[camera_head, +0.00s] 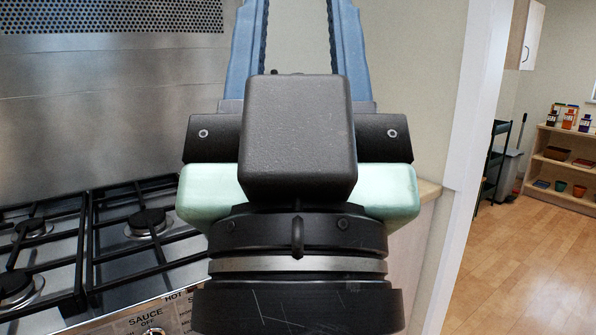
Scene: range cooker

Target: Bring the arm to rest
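My gripper (298,30) fills the middle of the head view, close to the camera and pointing up. Its two blue fingers stand well apart, and bare pale wall shows between them. The fingertips run out of the top of the picture, so I cannot see their ends. Nothing shows between the visible parts of the fingers. The black and pale green gripper body and my wrist below it hide what lies behind them.
A range cooker (90,250) with black grates and burners is at left, below a steel backsplash (100,110). A wooden counter edge (429,190) and white door frame (470,150) are right of my gripper. Beyond, wooden floor (530,265) is open before a low shelf (560,165).

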